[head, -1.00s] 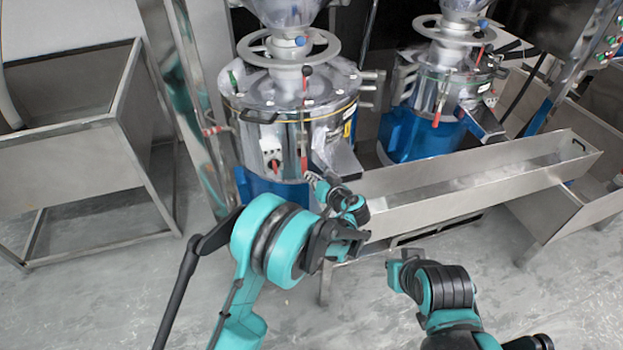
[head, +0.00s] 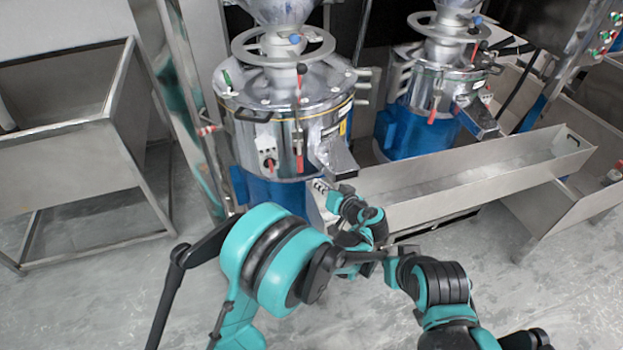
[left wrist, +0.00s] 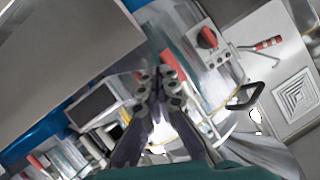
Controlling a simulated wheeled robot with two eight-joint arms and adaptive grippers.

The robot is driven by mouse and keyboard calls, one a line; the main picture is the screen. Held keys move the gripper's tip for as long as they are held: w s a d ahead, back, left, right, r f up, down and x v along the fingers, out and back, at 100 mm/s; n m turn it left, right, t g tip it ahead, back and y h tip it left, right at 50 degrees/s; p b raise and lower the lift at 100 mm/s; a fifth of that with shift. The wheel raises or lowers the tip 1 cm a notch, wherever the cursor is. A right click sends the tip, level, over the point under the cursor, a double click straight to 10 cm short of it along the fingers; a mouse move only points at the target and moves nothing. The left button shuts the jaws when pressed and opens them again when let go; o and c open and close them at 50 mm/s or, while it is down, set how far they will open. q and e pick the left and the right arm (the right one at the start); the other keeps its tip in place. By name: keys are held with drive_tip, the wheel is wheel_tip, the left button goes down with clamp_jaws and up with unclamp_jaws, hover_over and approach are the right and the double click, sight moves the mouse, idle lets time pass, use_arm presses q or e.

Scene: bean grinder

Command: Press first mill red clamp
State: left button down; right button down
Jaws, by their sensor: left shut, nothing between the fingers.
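The first mill (head: 270,130) is the nearer silver drum on a blue base. Its red clamp (head: 299,162) hangs on the drum front, with a slim red rod above it under a black knob. My left gripper (head: 322,187) is in front of the drum beside the metal spout, below and to the right of the clamp. In the left wrist view its fingers (left wrist: 158,72) are together and empty. A red part (left wrist: 173,64) shows just beyond the fingertips there; I cannot tell whether they touch. My right gripper (head: 391,264) is low, right of centre, and its fingers are unclear.
A red switch (head: 268,161) sits on the drum, left of the clamp. The spout (head: 337,158) juts out over a long steel trough (head: 470,180). A second mill (head: 425,110) stands behind right. A steel bin (head: 70,140) stands left. Grey floor is open in front.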

use_arm(q)
drive_tip(key=v, duration=0.3)
drive_tip(key=shift+s+d+r, duration=0.1)
drive_tip(key=shift+s+r, duration=0.05)
drive_tip(key=shift+s, duration=0.1)
drive_tip(key=s+a+r+g+h, duration=0.1)
drive_tip(key=s+a+r+g, duration=0.2)
drive_tip(key=a, duration=0.6)
drive_tip(key=s+a+r+g+h, duration=0.2)
drive_tip(key=s+a, duration=0.4)
drive_tip(key=a, duration=0.2)
drive_tip(key=s+a+h, duration=0.2)
drive_tip(key=s+a, duration=0.1)
drive_tip(key=s, duration=0.5)
drive_tip(key=s+a+h, duration=0.1)
drive_tip(key=s+a, duration=0.2)
drive_tip(key=s, duration=0.5)
drive_tip(key=shift+s+m+h, duration=0.2)
drive_tip(key=shift+m+h, duration=0.1)
drive_tip(key=shift+h, duration=0.1)
